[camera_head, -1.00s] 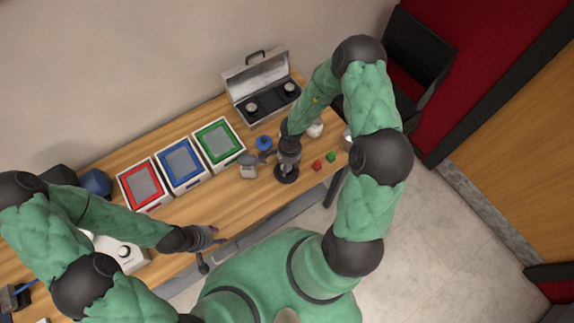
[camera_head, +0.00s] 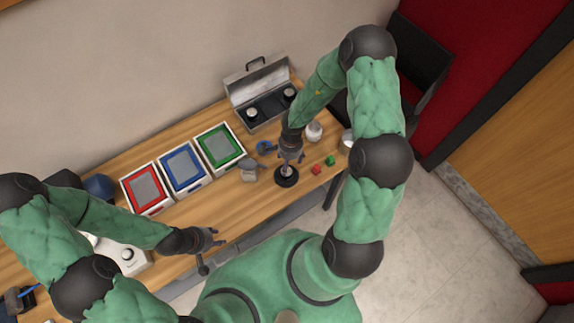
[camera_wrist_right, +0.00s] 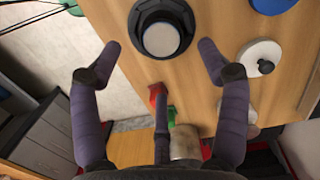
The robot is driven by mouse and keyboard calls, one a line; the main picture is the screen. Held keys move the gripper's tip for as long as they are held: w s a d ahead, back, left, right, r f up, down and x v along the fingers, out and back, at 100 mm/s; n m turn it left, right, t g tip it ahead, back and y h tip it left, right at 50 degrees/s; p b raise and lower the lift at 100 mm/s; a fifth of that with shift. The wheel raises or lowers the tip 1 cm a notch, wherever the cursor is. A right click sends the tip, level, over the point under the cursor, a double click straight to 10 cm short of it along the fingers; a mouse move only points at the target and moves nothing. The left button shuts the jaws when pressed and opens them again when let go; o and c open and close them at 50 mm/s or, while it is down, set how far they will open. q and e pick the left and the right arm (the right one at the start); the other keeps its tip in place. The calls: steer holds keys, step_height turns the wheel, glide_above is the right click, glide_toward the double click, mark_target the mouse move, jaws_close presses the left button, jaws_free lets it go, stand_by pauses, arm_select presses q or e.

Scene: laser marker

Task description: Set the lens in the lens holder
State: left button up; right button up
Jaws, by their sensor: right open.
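A black round stand (camera_head: 286,177) stands near the table's front edge and looks like the lens holder. In the right wrist view the black stand (camera_wrist_right: 137,38) has a pale disc (camera_wrist_right: 161,39) in its middle. I cannot tell for sure whether this disc is the lens. My right gripper (camera_head: 293,156) is just above and behind the stand in the head view. In the wrist view its fingers (camera_wrist_right: 160,48) are spread wide, with nothing between them. My left gripper (camera_head: 214,253) is open and empty by the front edge, well to the left.
Red (camera_head: 316,170) and green (camera_head: 330,160) blocks lie right of the stand, with a white round pot (camera_head: 314,131) behind. A blue piece (camera_head: 264,147) and a grey object (camera_head: 249,171) are to the left. Trays and an open case (camera_head: 262,92) stand further back.

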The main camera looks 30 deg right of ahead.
mark_target(289, 169)
step_height(289, 169, up, 6)
steer(key=p, duration=0.2)
steer(key=s+a+f+n+y, duration=0.1)
steer(key=s+a+f+n, duration=0.2)
steer(key=s+a+n, duration=0.2)
steer(key=s+a+f+n+y, duration=0.1)
steer(key=s+a+f+n, duration=0.3)
steer(key=a, duration=0.6)
steer(key=s+n, duration=0.2)
steer(key=n, duration=0.1)
steer(key=shift+s+f+n+t+y, duration=0.2)
steer(key=shift+n+t+y, duration=0.1)
steer(key=shift+t+y, duration=0.1)
steer(key=shift+s+a, duration=0.1)
